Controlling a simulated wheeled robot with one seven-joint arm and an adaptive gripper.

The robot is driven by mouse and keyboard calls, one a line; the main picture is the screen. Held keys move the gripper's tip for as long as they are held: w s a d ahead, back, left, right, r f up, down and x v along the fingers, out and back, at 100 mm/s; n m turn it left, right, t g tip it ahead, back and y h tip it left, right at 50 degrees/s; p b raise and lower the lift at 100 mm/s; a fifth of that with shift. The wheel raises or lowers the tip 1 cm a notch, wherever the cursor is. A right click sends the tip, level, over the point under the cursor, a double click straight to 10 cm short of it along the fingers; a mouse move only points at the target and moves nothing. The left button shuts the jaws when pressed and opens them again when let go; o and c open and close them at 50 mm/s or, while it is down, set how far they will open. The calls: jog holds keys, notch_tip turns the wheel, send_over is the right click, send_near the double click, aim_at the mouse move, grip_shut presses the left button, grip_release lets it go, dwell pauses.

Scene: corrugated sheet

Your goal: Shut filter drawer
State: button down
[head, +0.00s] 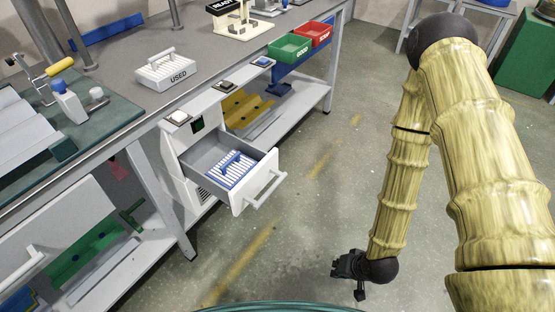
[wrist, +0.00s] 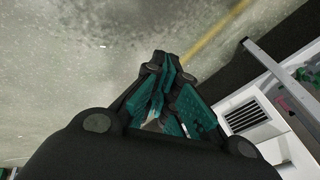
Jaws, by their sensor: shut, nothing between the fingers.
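The filter drawer (head: 238,203) stands pulled out of a white cabinet (head: 183,147) under the bench. It has a light grey bar handle (head: 265,189) on its front. A white ribbed filter with a blue handle (head: 231,168) lies inside it. My gripper (head: 352,278) hangs low over the floor, to the right of the drawer and nearer to me, clear of it. In the wrist view my gripper (wrist: 165,85) is shut and empty, pointing over the floor. The cabinet's vented side (wrist: 247,118) shows at the right there; the drawer itself I cannot make out.
A white filter block marked USED (head: 166,70) sits on the bench top. A green bin (head: 290,47) and a red bin (head: 317,33) hang at the bench edge. A bench leg (head: 175,215) stands left of the cabinet. The floor (head: 310,205) between drawer and gripper is clear.

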jog(key=w+a+r+m+t+y+b, duration=0.1)
jog(key=w+a+r+t+y+b, duration=0.1)
jog(key=w, duration=0.6)
jog(key=w+a+r+m+t+y+b, duration=0.2)
jog(key=w+t+b, duration=0.1)
jog(key=w, duration=0.4)
jog(key=m+t+y+b, duration=0.1)
jog(key=t+y+b, duration=0.1)
jog(key=y+b, duration=0.5)
send_near(276, 152)
jog(key=shift+y, duration=0.4)
jog(key=b+x, duration=0.1)
jog(key=x, duration=0.1)
jog(key=b+x, duration=0.1)
jog(key=x, duration=0.1)
jog(key=b+x, duration=0.1)
jog(key=x, duration=0.1)
jog(key=shift+w+d+f, duration=0.15)
jog(key=shift+f, duration=0.25)
jog(key=shift+w+a+r, duration=0.1)
jog(key=shift+w+a, duration=0.25)
jog(key=shift+a, duration=0.1)
